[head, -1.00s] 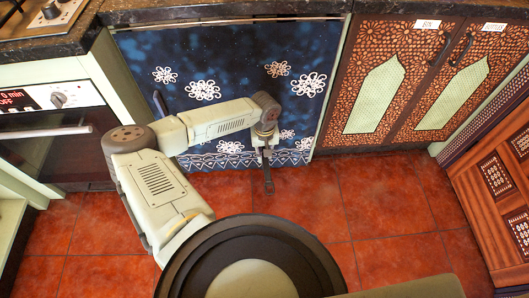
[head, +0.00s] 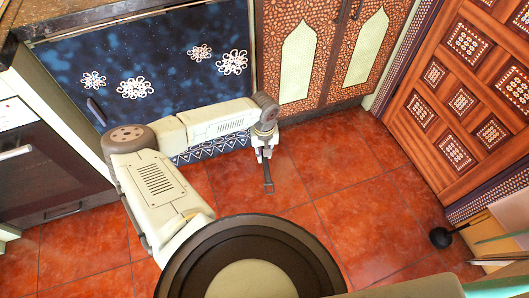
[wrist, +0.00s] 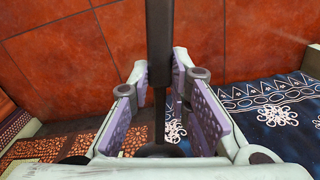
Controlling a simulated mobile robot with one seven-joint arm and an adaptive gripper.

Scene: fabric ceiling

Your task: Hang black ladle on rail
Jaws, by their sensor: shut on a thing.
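My gripper (head: 265,146) is shut on the black ladle and points down over the red tile floor, in front of the blue patterned panel. The ladle's dark handle (head: 268,178) sticks out below the fingertips in the head view. In the wrist view the long dark handle (wrist: 159,60) runs between the purple finger pads and out of the top of the picture. A dark rounded part (wrist: 158,150), perhaps the bowl, shows low between the fingers; most of it is hidden. I cannot make out a rail in either view.
A dark round-ended object with a thin stick (head: 440,238) is by pale shelves (head: 495,232) at the lower right. A carved wooden panel (head: 455,90) stands at the right. Patterned cabinet doors (head: 325,45) and the blue panel (head: 150,60) are ahead.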

